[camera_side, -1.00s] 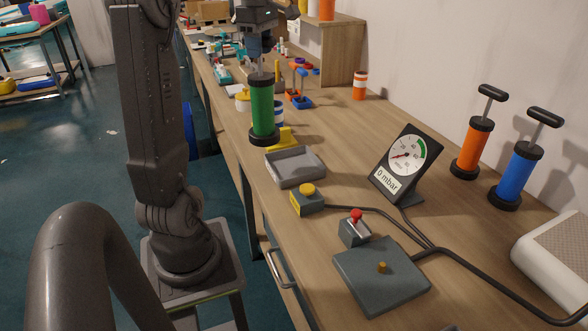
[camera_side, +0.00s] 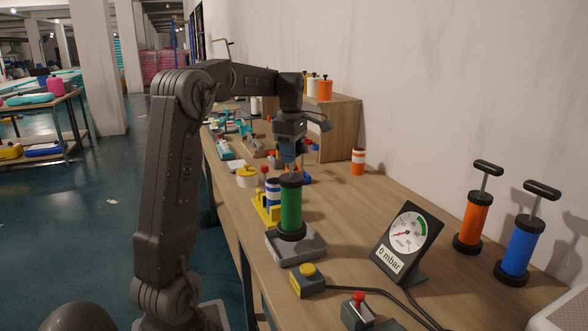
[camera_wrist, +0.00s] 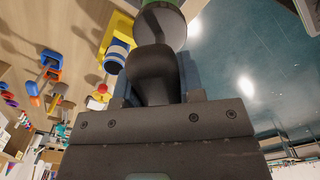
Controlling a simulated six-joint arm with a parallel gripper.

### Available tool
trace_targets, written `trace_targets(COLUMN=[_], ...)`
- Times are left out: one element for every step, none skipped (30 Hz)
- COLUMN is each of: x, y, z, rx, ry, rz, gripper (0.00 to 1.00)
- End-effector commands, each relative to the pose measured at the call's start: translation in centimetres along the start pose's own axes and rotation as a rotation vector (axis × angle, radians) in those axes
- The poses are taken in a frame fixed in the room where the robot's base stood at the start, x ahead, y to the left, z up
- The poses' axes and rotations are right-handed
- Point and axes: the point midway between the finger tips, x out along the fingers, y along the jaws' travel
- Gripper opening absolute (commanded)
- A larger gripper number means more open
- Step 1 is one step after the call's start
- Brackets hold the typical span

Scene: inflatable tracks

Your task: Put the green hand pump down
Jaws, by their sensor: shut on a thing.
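The green hand pump (camera_side: 291,208) is upright, with black end caps. My gripper (camera_side: 290,164) is shut on its top, coming from above. In the wrist view the pump's black handle (camera_wrist: 153,72) sits between my gripper's jaws (camera_wrist: 155,95), with a bit of green beyond it. The pump's base is over the shallow grey tray (camera_side: 312,250), within its outline in the side view. I cannot tell whether the base touches the tray floor.
A yellow stand with a blue-white striped cylinder (camera_side: 273,192) is close behind the tray. A yellow-button box (camera_side: 308,281) is in front. The pressure gauge (camera_side: 405,240), orange pump (camera_side: 472,218) and blue pump (camera_side: 522,245) stand to the right. Bare table lies between tray and gauge.

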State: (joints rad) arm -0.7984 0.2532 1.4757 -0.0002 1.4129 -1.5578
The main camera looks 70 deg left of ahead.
Motion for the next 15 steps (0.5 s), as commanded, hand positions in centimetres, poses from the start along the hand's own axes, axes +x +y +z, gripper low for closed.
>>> trace_targets(x=[0.1,0.2,0.3,0.5,0.8,1.3,1.8,2.2,2.8,3.2,3.6,4.0,4.2,4.3,4.3], y=[0.2,0.2,0.3,0.3,0.3,0.3,0.3,0.3,0.3,0.3,0.3,0.3,0.3,0.3,0.3], z=[0.4,0.5,0.7,0.7,0.7,0.7,0.7,0.7,0.7,0.7,0.7,0.7,0.7,0.7,0.7], rx=[0.002,0.002,0.001,0.000,0.000,0.000,-0.001,-0.001,-0.001,0.000,0.000,0.000,0.000,0.000,0.000], ry=[0.000,0.000,0.000,0.000,0.000,0.000,0.000,0.000,0.000,0.000,0.000,0.000,0.000,0.000,0.000], rz=[0.003,0.003,0.003,0.002,0.001,0.000,0.000,-0.001,-0.001,-0.001,0.000,0.000,0.000,0.002,0.003], gripper=[0.00,0.00,0.00,0.00,0.00,0.00,0.00,0.00,0.00,0.00,0.00,0.00,0.00,0.00,0.00])
